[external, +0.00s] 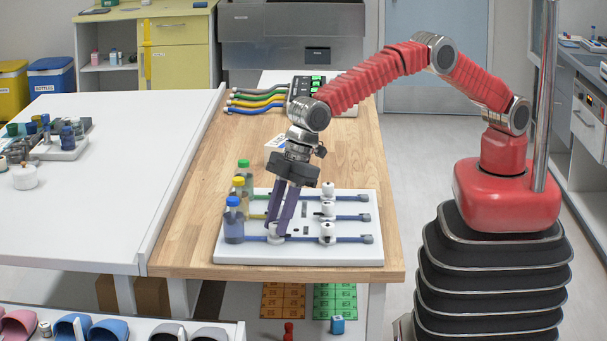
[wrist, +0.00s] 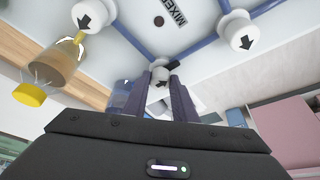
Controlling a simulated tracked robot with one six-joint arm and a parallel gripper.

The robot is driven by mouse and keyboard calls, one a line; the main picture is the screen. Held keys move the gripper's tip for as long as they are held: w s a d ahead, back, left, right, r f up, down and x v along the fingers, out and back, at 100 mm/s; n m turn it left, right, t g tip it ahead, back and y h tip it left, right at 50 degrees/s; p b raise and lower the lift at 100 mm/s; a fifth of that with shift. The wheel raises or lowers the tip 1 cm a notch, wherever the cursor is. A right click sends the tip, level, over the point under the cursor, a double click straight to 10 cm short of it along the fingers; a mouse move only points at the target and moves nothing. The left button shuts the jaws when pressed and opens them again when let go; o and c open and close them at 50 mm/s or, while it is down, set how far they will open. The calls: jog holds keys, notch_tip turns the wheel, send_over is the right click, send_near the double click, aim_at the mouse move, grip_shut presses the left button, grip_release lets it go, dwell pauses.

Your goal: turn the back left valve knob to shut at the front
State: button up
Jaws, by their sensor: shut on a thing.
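My gripper (external: 279,222) points down at the white valve board (external: 340,256). Its fingers are shut on a white valve knob (external: 276,238) on the blue line beside the blue-capped bottle (external: 233,224), at the board's near left in the external view. In the wrist view the gripped knob (wrist: 161,74) sits between the fingertips; its arrow is partly hidden. Two other knobs with black arrows show in the wrist view, one at upper left (wrist: 93,12) and one at upper right (wrist: 234,26). The arm hides part of the board's left column in the external view.
Yellow-capped (external: 238,187) and green-capped (external: 244,170) bottles stand close left of the gripper. Several white knobs, such as the near right one (external: 327,232), stand to its right. A box with coloured hoses (external: 310,88) lies behind. Bare wooden table (external: 200,225) is left of the board.

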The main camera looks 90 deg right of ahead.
dwell(0.3)
jog(key=o, duration=1)
jog(key=shift+o, duration=0.2)
jog(key=shift+r, duration=0.15)
jog(key=v, duration=1.3)
jog(key=shift+r, duration=0.25)
jog(key=shift+w+d, duration=0.1)
jog(key=shift+d, duration=0.05)
